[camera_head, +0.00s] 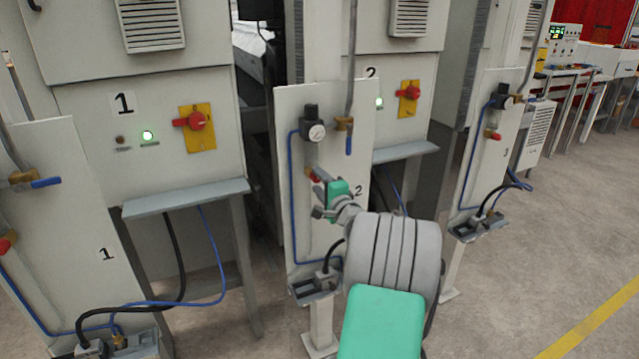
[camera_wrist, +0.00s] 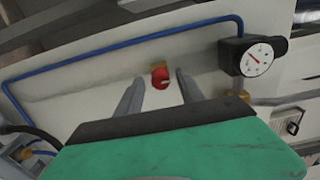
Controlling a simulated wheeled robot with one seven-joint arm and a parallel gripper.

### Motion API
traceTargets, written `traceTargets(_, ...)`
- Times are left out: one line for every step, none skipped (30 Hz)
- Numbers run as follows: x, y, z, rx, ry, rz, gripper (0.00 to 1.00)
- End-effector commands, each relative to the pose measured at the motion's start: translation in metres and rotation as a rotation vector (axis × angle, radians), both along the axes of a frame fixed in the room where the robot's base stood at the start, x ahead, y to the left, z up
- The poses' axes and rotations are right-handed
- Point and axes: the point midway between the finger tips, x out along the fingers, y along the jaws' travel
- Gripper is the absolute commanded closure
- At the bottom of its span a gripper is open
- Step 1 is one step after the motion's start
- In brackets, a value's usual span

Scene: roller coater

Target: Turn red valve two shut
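The red valve two is a small red handle on a brass fitting (camera_head: 312,174). It sits on the upright white panel marked 2 (camera_head: 303,225), below the gauge. In the wrist view the red handle (camera_wrist: 160,78) faces me, its brass part just above it. My gripper (camera_head: 318,194) is at the panel, close to the valve. In the wrist view my gripper (camera_wrist: 159,84) is open, one finger on each side of the handle, with gaps showing. I cannot tell whether the tips reach past the handle. Nothing is held.
A pressure gauge (camera_wrist: 257,59) and blue hose (camera_wrist: 130,44) are on the same panel. Panel 1 (camera_head: 60,180) stands left, panel 3 (camera_head: 485,150) right. A shelf (camera_head: 405,151) juts out behind. Floor is clear at right.

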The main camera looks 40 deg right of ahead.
Motion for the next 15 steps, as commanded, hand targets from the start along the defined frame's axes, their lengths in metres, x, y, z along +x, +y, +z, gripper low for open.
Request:
traceTargets(0.0, 0.0, 0.0, 0.0, 0.0, 0.0, 0.53)
traceTargets(0.0, 0.0, 0.0, 0.0, 0.0, 0.0, 0.53)
traceTargets(0.0, 0.0, 0.0, 0.0, 0.0, 0.0, 0.53)
traceTargets(0.0, 0.0, 0.0, 0.0, 0.0, 0.0, 0.53)
traceTargets(0.0, 0.0, 0.0, 0.0, 0.0, 0.0, 0.53)
traceTargets(0.0, 0.0, 0.0, -0.001, 0.0, 0.0, 0.53)
traceTargets(0.0, 0.0, 0.0, -0.001, 0.0, 0.0, 0.53)
traceTargets(-0.002, 0.0, 0.0, -0.001, 0.0, 0.0, 0.53)
traceTargets(-0.005, 0.001, 0.0, 0.0, -0.001, 0.0, 0.53)
traceTargets(-0.008, 0.002, 0.0, 0.0, 0.0, 0.0, 0.53)
traceTargets(-0.013, 0.003, -0.001, 0.0, 0.0, -0.002, 0.53)
traceTargets(-0.02, 0.004, -0.001, -0.001, -0.001, -0.003, 0.53)
traceTargets(-0.026, 0.007, -0.001, 0.001, -0.001, -0.003, 0.53)
traceTargets(-0.033, 0.008, -0.001, 0.0, -0.001, -0.004, 0.53)
traceTargets(-0.041, 0.01, -0.001, -0.001, -0.001, -0.004, 0.53)
